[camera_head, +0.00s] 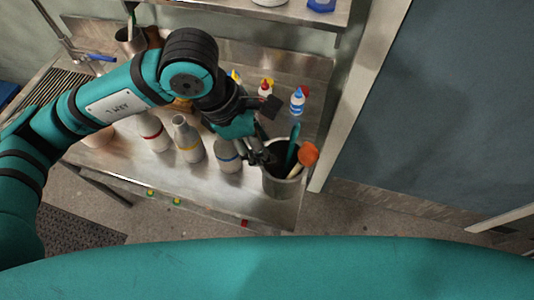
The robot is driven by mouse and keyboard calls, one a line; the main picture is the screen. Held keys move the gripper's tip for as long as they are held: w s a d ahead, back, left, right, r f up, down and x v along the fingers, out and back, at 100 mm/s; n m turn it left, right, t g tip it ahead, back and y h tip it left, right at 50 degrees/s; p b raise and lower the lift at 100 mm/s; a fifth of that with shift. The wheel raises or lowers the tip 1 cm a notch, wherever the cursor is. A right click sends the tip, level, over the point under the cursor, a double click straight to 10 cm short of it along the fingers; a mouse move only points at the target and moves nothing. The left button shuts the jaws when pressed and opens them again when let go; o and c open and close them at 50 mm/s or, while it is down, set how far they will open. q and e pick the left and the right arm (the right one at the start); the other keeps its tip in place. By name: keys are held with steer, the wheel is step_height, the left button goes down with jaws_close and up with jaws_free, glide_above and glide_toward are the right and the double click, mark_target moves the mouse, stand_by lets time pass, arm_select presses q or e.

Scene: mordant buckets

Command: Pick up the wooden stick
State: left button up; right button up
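A grey metal bucket (281,188) stands at the right front corner of the metal table. A pale wooden stick (297,169) with an orange-brown rounded end (308,153) leans out of it to the right. A teal handle (292,145) also rises from the bucket. My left gripper (264,156) is at the bucket's left rim, just left of the teal handle and apart from the wooden stick. Its fingers are dark and small here, and I cannot tell how far they are apart. My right gripper is not in view.
Several pale bottles with coloured bands, one of them here (188,140), stand left of the bucket. Small bottles with red (266,88) and blue (297,100) caps stand behind it. A pot (129,41) is at the back left. A wall post (345,110) bounds the table's right side.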

arm_select(q)
jaws_close()
stand_by(0.3)
step_height(320, 180, up, 10)
steer(key=b, duration=0.2)
steer(key=shift+f+b, duration=0.25)
steer(key=shift+b, duration=0.1)
steer(key=shift+r, duration=0.25)
